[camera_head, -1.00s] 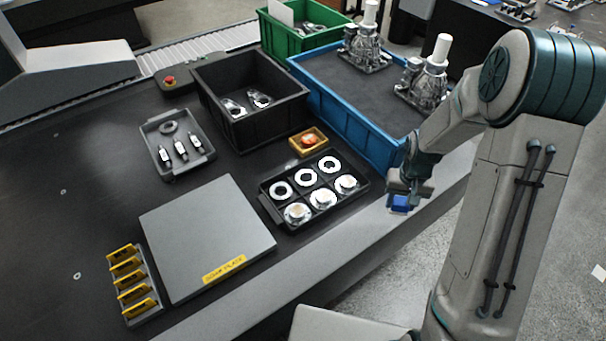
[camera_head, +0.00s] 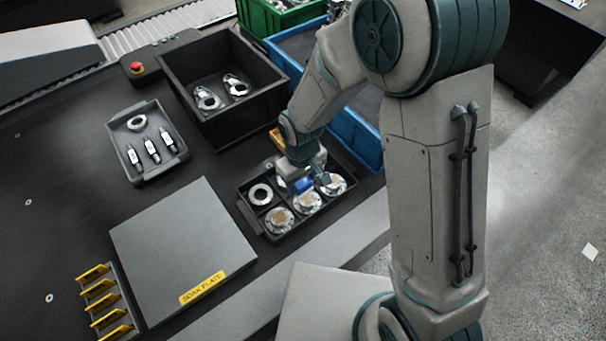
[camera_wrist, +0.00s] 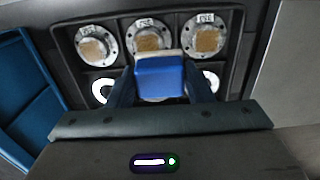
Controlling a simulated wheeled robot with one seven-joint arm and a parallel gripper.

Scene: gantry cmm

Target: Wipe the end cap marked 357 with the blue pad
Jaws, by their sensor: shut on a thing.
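My gripper (camera_head: 303,178) is shut on the blue pad (camera_wrist: 160,78), above the middle of a black divided tray (camera_head: 246,213). The pad also shows in the head view (camera_head: 304,185). Three round silver end caps with brownish patches lie in the tray's front row: left (camera_head: 280,220), middle (camera_head: 308,203) and right (camera_head: 334,186). They also show across the top of the wrist view: one at left (camera_wrist: 96,46), one in the middle (camera_wrist: 149,38), one at right (camera_wrist: 207,40). Each bears a small white label, too blurred to read surely. The pad's edge overlaps the middle cap's lower edge; contact is unclear.
White rings (camera_head: 260,194) sit in the tray's back row, partly hidden by my arm. A black bin (camera_head: 215,125), a blue bin (camera_head: 357,143) and a grey parts tray (camera_head: 131,170) stand behind. A grey soak plate (camera_head: 180,245) lies left, beside a yellow-tabbed rack (camera_head: 108,305).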

